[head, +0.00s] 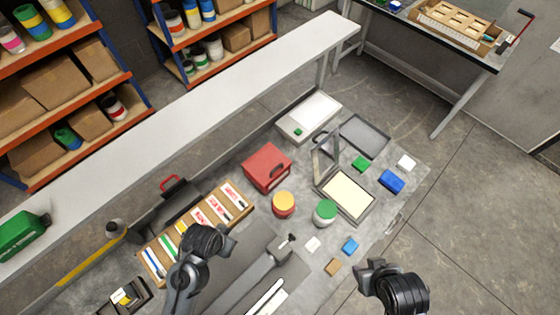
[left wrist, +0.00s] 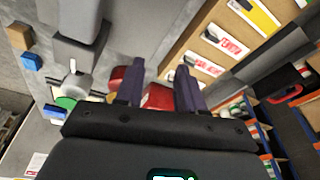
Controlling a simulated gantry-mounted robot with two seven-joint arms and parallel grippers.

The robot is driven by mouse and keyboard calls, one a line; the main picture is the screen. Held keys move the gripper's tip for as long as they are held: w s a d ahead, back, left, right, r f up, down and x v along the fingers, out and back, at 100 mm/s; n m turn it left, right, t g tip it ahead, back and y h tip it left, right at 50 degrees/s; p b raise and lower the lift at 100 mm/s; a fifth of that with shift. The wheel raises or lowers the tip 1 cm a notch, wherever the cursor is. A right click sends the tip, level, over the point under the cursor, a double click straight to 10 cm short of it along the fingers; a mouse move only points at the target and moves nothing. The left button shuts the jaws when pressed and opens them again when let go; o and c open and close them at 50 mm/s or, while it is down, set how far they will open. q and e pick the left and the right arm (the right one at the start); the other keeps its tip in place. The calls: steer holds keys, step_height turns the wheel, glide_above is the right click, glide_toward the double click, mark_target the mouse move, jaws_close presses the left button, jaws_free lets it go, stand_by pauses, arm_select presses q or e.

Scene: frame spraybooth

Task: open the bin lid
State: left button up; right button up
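A red box (head: 267,168) with a closed top stands on the bench left of the middle; it looks most like a lidded bin, though I cannot be sure. Part of a red thing, probably this box, shows between the fingers in the left wrist view (left wrist: 158,97). My left gripper (left wrist: 161,70) is open and empty, its two dark fingers apart. In the head view my left arm (head: 203,243) is over the sorting rack, short of the red box; its fingertips are hidden there. My right gripper (head: 375,268) is at the lower right, clear of the objects; its fingers cannot be made out.
A red jar with a yellow lid (head: 283,204) and a green-lidded jar (head: 325,212) stand near the red box. A raised-lid case (head: 347,195), a white tray (head: 309,116) and small blocks lie around. A label rack (head: 205,218) and a long shelf (head: 215,97) border the left.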

arm_select(q)
steer(key=w+d+f+m+b, duration=0.1)
steer(key=w+d+f+b, duration=0.15)
steer(key=w, duration=0.35)
steer(key=m+t+b, duration=0.2)
steer(key=m+b, duration=0.1)
steer(key=b, duration=0.3)
glide_toward(276, 168)
steer(key=shift+h, duration=0.5)
steer(key=x, duration=0.7)
steer(key=shift+w+a+f, duration=0.15)
steer(key=shift+a+f, duration=0.1)
steer(key=shift+f, duration=0.1)
jaws_close()
